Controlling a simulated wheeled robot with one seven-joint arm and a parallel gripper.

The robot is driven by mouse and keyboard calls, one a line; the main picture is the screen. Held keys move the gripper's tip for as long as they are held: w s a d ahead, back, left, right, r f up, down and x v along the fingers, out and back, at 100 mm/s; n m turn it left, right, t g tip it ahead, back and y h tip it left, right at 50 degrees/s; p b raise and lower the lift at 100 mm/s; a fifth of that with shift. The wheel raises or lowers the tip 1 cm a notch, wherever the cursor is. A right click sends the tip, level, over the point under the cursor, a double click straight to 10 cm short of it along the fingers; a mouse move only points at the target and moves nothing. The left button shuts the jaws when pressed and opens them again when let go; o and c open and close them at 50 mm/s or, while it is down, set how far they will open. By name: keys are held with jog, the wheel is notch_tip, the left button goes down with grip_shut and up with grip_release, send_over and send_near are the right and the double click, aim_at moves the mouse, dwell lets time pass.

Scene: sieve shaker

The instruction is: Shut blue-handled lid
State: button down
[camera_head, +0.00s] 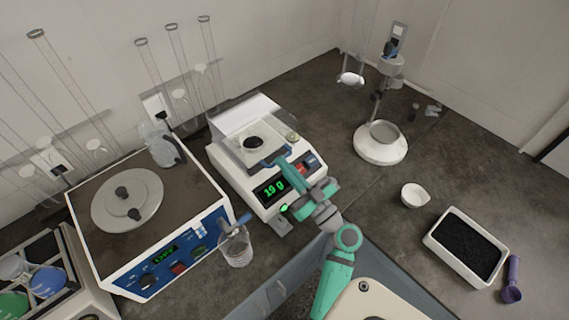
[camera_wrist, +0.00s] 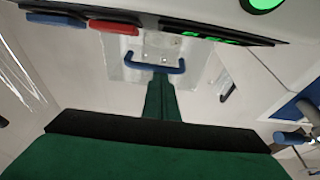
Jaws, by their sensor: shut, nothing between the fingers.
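The white balance (camera_head: 240,185) stands in the middle of the bench with a lit green display. Its clear lid (camera_wrist: 125,62) has a blue handle (camera_wrist: 156,66), which also shows beside my fingertips in the head view (camera_head: 267,163). I cannot tell from these views whether the lid is fully down. A dark sample in a dish (camera_head: 253,142) shows on the balance. My gripper (camera_head: 282,163) is shut and empty, reaching over the front of the balance. In the wrist view its green fingers (camera_wrist: 160,84) point at the handle's middle; whether they touch it is unclear.
A blue-fronted hotplate-like unit (camera_head: 200,270) and a beaker (camera_head: 236,247) stand left of the balance. A white round-based stand (camera_head: 380,152), a small cup (camera_head: 414,195), a tray of black granules (camera_head: 438,238) and a purple scoop (camera_head: 512,280) are on the right.

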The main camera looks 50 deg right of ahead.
jog(key=shift+f, duration=0.75)
notch_tip(320, 180, up, 5)
jog(key=f+v, duration=0.1)
jog(key=v, duration=0.9)
jog(key=shift+f, duration=0.3)
jog(key=shift+w, duration=0.1)
